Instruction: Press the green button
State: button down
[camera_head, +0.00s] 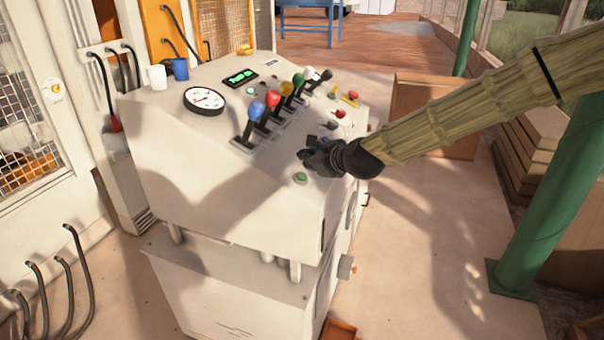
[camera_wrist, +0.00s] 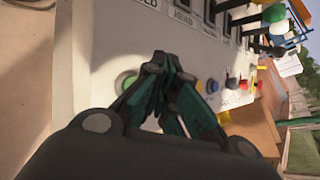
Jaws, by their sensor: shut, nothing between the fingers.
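The green button (camera_head: 300,178) sits near the front right edge of the white console's sloped top. In the wrist view the green button (camera_wrist: 128,82) shows partly, just left of the fingers, which cover some of it. My gripper (camera_head: 306,158) is shut and empty. In the head view it is just behind the green button and apart from it in the picture. In the wrist view my gripper (camera_wrist: 155,68) points at the panel, with its tips to the right of the button. I cannot tell how far the tips are above the panel.
The console (camera_head: 190,150) carries a row of levers with coloured knobs (camera_head: 273,99), a round gauge (camera_head: 204,100) and a small green display (camera_head: 240,78). Red buttons (camera_head: 340,114) lie behind my gripper. A blue mug (camera_head: 180,69) and a white mug (camera_head: 157,77) stand at the back left.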

jog(key=r, duration=0.1)
jog(key=d+r+p, duration=0.1)
jog(key=r+p, duration=0.1)
jog(key=r, duration=0.1)
jog(key=shift+s+d+r, duration=0.1)
jog(key=shift+s+d, duration=0.25)
jog(key=shift+d, duration=0.05)
dwell(0.4)
